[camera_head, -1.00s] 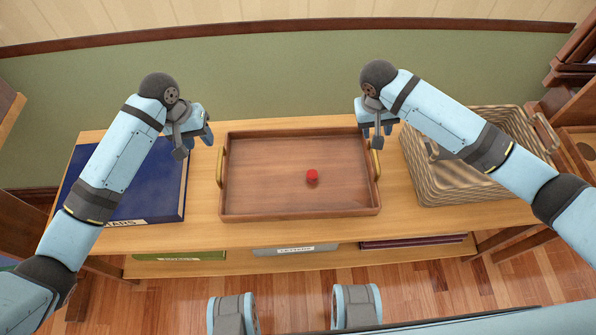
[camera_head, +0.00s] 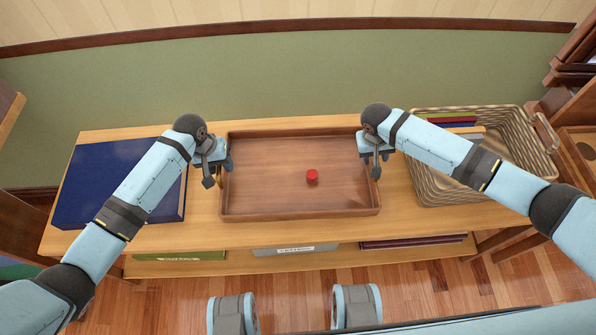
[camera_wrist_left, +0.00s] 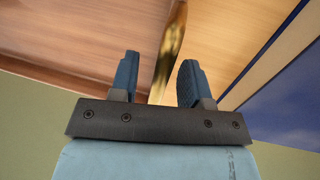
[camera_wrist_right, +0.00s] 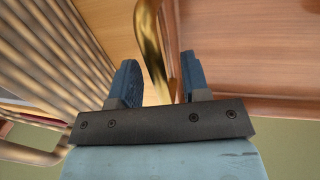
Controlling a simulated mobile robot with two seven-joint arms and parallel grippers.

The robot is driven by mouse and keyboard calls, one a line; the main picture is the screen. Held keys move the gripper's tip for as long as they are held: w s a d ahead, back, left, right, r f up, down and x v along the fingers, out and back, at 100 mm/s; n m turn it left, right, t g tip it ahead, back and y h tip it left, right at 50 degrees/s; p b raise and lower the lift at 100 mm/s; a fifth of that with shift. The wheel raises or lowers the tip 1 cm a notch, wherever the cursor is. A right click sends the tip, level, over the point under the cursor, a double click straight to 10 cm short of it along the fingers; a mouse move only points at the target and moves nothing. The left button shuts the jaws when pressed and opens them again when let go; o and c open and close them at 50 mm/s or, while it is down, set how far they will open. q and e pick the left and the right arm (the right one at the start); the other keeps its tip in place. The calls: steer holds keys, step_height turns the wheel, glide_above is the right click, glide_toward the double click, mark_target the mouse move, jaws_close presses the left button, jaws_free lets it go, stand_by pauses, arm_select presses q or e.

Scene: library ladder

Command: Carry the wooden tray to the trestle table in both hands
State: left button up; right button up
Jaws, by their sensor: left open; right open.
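The wooden tray (camera_head: 270,195) lies flat on a wooden bench top, with a small red piece (camera_head: 312,176) in it. My left gripper (camera_head: 220,172) is at the tray's left end. In the left wrist view its open fingers (camera_wrist_left: 158,80) stand on either side of the brass handle (camera_wrist_left: 172,45), not shut on it. My right gripper (camera_head: 374,165) is at the tray's right end. In the right wrist view its open fingers (camera_wrist_right: 158,82) straddle the other brass handle (camera_wrist_right: 150,40). In the head view the grippers largely hide both handles. The trestle table cannot be made out.
A large blue book (camera_head: 95,185) lies left of the tray. A wicker basket (camera_head: 440,188) holding books stands close on the right. A lower shelf (camera_head: 225,266) carries more books. A green wall (camera_head: 290,75) rises behind the bench.

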arm_select(q)
jaws_close()
arm_select(e)
jaws_close()
arm_select(q)
steer(key=shift+r, duration=0.15)
arm_select(e)
steer(key=shift+r, duration=0.15)
